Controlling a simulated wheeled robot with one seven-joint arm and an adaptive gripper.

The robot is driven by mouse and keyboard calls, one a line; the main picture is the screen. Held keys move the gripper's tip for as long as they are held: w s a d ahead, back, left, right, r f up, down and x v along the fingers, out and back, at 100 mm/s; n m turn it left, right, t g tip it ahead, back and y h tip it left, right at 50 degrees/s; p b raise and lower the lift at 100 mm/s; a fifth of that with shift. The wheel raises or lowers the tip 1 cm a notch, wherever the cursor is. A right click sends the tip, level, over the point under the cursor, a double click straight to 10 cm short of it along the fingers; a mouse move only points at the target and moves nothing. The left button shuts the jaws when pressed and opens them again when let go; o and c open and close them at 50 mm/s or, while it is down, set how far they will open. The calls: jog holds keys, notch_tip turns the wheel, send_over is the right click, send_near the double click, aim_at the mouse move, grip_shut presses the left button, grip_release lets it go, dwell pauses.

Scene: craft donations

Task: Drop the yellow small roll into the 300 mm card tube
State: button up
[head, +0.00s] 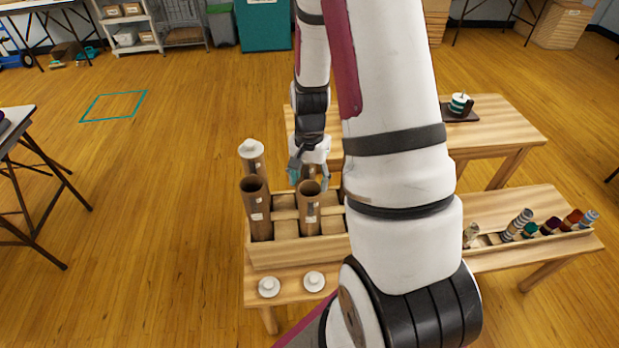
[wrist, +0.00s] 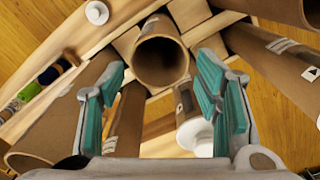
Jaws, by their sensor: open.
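My gripper (head: 309,172) is open above the back part of a wooden tube rack (head: 298,253), partly hidden by my arm. No roll shows between its teal fingers in the wrist view (wrist: 161,75). Between and beyond the fingertips there, an open brown card tube (wrist: 146,52) faces the camera; its inside is dark and looks empty. In the head view, two open card tubes stand in the rack, one at left (head: 259,217) and one nearer the middle (head: 309,215). Their labels are too small to read, so I cannot tell which is 300 mm. I cannot make out the yellow small roll.
A white-capped tube (head: 252,153) stands at the rack's back left. Two white caps (head: 269,287) (head: 314,281) lie on the bench in front. A tray (head: 541,236) at right holds several coloured rolls. A cup (head: 460,104) stands on the back table.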

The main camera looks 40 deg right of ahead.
notch_tip(320, 180, up, 12)
dwell(0.5)
dwell(0.6)
